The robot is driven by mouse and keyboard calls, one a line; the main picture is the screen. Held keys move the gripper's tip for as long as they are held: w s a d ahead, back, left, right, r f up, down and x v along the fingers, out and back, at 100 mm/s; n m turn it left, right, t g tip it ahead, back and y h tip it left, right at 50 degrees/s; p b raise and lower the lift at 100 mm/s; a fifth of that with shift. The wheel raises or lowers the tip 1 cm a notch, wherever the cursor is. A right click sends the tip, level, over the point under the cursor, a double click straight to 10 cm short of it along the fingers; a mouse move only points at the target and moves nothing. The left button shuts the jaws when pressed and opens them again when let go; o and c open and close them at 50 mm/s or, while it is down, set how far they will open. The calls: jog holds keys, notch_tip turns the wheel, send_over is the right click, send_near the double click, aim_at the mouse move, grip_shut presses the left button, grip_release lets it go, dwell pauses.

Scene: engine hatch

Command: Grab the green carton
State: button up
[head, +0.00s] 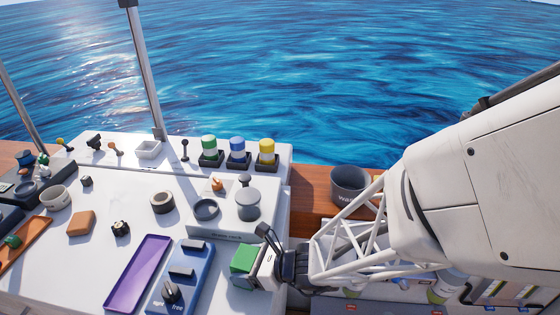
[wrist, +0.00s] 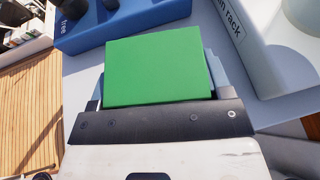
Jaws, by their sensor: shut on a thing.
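The green carton (head: 245,258) is a small box near the front right edge of the white hatch top in the head view. In the wrist view the green carton (wrist: 155,66) fills the space in front of the jaws, its flat face towards the camera. My gripper (head: 258,265) is shut on the green carton, coming in from the right. The gripper body (wrist: 150,122) hides the carton's near end in the wrist view. I cannot tell whether the carton touches the surface below.
A blue switch panel (head: 188,268) stands just left of the carton, with a purple tray (head: 138,272) beyond it. A raised white rack block (head: 225,222) with a grey pot (head: 248,206) is behind. A dark waste bin (head: 350,184) stands at the back right.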

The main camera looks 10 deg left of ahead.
aim_at(242, 256)
jog(key=shift+r, duration=0.1)
jog(key=shift+r, duration=0.4)
notch_tip(242, 256, up, 3)
jog(key=shift+s+d+f, duration=0.1)
jog(key=s+d+r, duration=0.1)
jog(key=s+d, duration=0.9)
jog(key=s, duration=0.2)
jog(key=shift+s+r, duration=0.1)
